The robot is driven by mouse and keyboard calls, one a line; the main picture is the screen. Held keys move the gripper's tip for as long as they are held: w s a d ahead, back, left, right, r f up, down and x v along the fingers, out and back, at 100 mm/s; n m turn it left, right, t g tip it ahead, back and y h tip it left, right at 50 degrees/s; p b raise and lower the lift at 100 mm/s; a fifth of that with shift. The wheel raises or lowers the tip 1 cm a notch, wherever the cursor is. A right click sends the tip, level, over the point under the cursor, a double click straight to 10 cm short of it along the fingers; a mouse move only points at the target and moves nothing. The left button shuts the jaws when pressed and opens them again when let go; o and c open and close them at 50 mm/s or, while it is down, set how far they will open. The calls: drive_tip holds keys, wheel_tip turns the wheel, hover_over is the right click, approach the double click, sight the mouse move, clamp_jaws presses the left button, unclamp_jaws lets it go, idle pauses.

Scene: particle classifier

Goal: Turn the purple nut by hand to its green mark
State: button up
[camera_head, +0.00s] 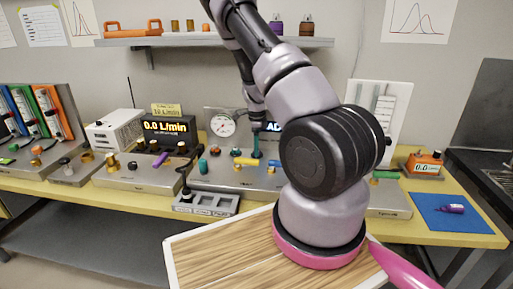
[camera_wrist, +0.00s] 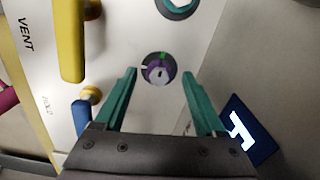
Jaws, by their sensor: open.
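The purple nut (camera_wrist: 159,72) shows in the wrist view as a small purple piece in a dark round recess on a pale panel. A small green patch shows at its edge, but I cannot tell for sure that it is the mark. My gripper (camera_wrist: 160,75) is open, its two green fingers either side of the nut in the picture with clear gaps. Contact is not visible. In the head view my gripper (camera_head: 255,148) is over the back bench beside the dial gauge, small and partly unclear. I cannot pick out the nut there.
A yellow handle (camera_wrist: 70,40) and a blue handle (camera_wrist: 81,117) stand left of the fingers in the wrist view. A lit blue display (camera_wrist: 250,128) is at right. The head view shows a dial gauge (camera_head: 222,125) and a grey tray (camera_head: 207,203) nearby.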

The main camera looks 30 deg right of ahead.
wheel_tip(320, 180, up, 10)
drive_tip(key=shift+r, duration=0.2)
idle(0.6)
